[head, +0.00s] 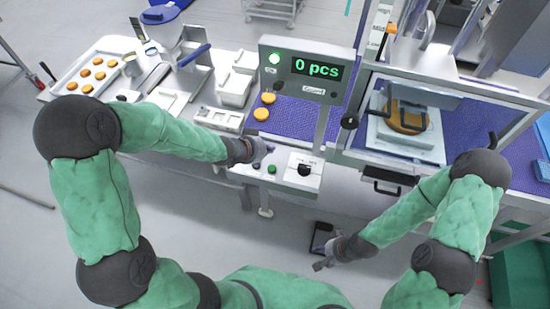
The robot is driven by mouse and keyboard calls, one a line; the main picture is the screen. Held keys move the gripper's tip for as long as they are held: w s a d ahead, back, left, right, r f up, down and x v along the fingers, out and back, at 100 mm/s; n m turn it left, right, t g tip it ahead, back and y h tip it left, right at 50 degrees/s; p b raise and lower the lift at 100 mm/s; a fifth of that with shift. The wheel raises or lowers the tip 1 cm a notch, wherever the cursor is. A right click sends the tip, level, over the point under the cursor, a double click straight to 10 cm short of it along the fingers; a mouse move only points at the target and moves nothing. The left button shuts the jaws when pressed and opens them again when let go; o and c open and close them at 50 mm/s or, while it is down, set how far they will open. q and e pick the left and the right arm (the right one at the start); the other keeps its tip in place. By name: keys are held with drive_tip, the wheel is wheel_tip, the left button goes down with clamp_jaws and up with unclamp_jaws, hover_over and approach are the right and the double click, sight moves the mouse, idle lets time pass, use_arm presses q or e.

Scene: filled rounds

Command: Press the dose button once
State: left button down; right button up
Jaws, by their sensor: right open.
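A white control panel (290,178) stands at the front of the machine. On it are a green button (272,169), a small dark button (255,166) and a black knob (304,170). Which one is the dose button cannot be read. My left gripper (268,150) is at the panel's back left edge, just behind the buttons; its fingers are too small to tell whether they are open or shut. My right gripper (322,263) is open and low in front of the machine, apart from the panel. A display (317,68) above reads "0 pcs", with a lit green lamp beside it.
Orange rounds (262,114) lie on the blue conveyor (292,118) behind the panel. A tray (92,68) with several rounds stands at the far left. A framed press station (405,125) with a large orange round is on the right. A dark tablet-like object (321,236) lies near my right gripper.

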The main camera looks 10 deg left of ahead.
sight(269, 169)
use_arm(q)
drive_tip(key=shift+w+r, duration=0.1)
drive_tip(key=shift+r, duration=0.1)
drive_tip(key=shift+f, duration=0.1)
wheel_tip(269, 169, down, 8)
drive_tip(key=b, duration=0.8)
drive_tip(key=shift+r, duration=0.2)
drive_tip(key=shift+f+b, duration=0.4)
drive_tip(key=shift+f, duration=0.1)
drive_tip(key=shift+f, duration=0.1)
idle(0.7)
drive_tip(key=shift+f, duration=0.3)
